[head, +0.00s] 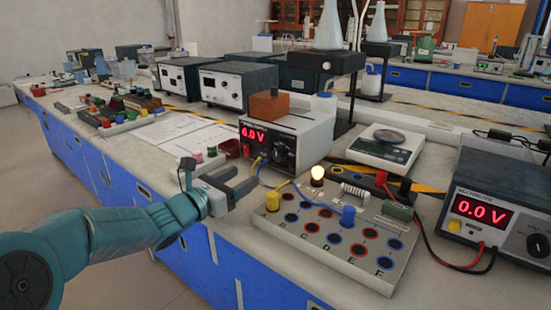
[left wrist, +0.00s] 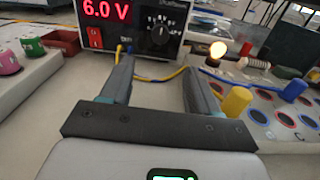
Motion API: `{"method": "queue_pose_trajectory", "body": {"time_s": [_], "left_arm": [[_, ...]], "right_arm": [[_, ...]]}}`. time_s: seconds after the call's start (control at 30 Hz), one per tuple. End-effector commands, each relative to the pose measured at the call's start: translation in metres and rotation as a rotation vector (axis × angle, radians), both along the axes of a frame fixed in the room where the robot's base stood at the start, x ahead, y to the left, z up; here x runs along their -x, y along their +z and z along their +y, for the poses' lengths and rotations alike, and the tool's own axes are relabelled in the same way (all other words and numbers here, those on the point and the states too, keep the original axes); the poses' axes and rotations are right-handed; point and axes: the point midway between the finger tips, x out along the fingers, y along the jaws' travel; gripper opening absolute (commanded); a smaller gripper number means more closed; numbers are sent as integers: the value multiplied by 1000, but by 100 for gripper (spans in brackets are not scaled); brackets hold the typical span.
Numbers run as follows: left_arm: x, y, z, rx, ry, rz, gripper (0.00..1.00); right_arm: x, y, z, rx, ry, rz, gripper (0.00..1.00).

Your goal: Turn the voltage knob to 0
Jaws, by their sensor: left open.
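The power supply (head: 312,138) is a white and black box on the bench, and its red display reads 6.0 V. Its black voltage knob (head: 282,150) sits on the front panel, right of the display. In the left wrist view the knob (left wrist: 160,31) shows clearly, with a scale around it. My left gripper (head: 244,180) is open and empty in front of the power supply, apart from the knob. In the left wrist view its two fingers (left wrist: 155,80) point toward the front panel, with the knob beyond them. My right gripper is not in view.
A circuit board (head: 325,240) with a lit bulb (head: 317,175) and wires stands right of my left gripper. A multimeter (head: 490,215) reading 0.0 V is at far right. A scale (head: 380,152) and an orange block (head: 268,105) are nearby. Yellow and blue leads run below the knob.

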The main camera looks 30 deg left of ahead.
Motion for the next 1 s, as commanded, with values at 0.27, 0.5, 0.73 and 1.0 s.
{"method": "queue_pose_trajectory", "body": {"time_s": [0.27, 0.5, 0.73, 1.0], "left_arm": [[-67, 0, -6, 0, -3, 1, 61], [-114, 0, -10, 0, -2, 0, 61], [-132, 0, -11, 1, -1, 1, 61], [-133, 0, -11, 1, 0, 1, 55]], "right_arm": [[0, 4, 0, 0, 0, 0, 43], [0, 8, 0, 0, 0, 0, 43], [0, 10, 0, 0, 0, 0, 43], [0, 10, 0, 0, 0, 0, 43]]}}
